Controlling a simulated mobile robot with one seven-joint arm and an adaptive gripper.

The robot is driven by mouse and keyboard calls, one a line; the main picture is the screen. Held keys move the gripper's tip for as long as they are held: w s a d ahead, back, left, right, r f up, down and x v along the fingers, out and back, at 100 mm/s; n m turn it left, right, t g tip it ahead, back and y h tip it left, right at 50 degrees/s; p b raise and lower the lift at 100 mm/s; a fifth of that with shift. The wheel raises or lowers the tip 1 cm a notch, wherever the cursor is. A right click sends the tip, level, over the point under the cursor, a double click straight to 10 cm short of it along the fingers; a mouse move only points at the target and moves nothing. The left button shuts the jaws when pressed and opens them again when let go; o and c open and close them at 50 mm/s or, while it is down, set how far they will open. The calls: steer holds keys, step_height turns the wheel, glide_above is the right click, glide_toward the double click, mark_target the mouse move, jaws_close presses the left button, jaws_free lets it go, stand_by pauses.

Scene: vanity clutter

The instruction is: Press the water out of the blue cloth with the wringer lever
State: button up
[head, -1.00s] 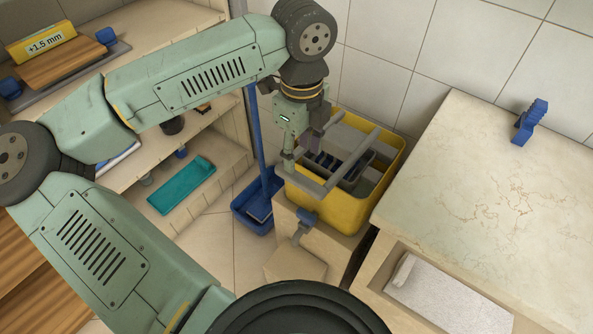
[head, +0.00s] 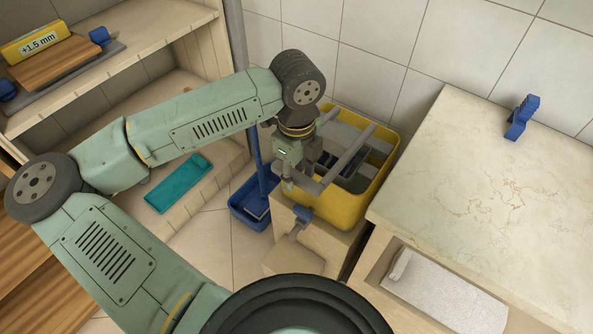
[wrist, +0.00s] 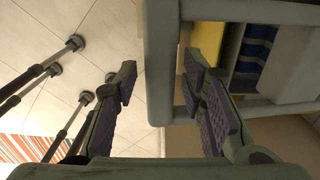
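The yellow bucket (head: 345,208) stands on a low beige stand in the head view and carries a grey wringer. The wringer's grey lever (head: 346,156) is a bar frame over the bucket's near left side. My gripper (head: 299,181) is at the lever's near left end, pointing down. In the wrist view my gripper (wrist: 157,84) is open, with the lever's grey bar (wrist: 160,45) between its fingers. The left finger is apart from the bar; I cannot tell whether the right one touches it. The blue cloth (wrist: 258,48) shows as blue bands inside the wringer, partly hidden.
A blue bin (head: 243,208) with an upright blue handle stands on the floor left of the bucket. A marble-patterned counter (head: 470,190) is close on the right, with a blue clip-like thing (head: 520,117) on it. A shelf with a teal tray (head: 178,184) is at left.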

jaws_close()
steer(key=shift+w+r, duration=0.1)
steer(key=shift+r, duration=0.05)
stand_by(0.5)
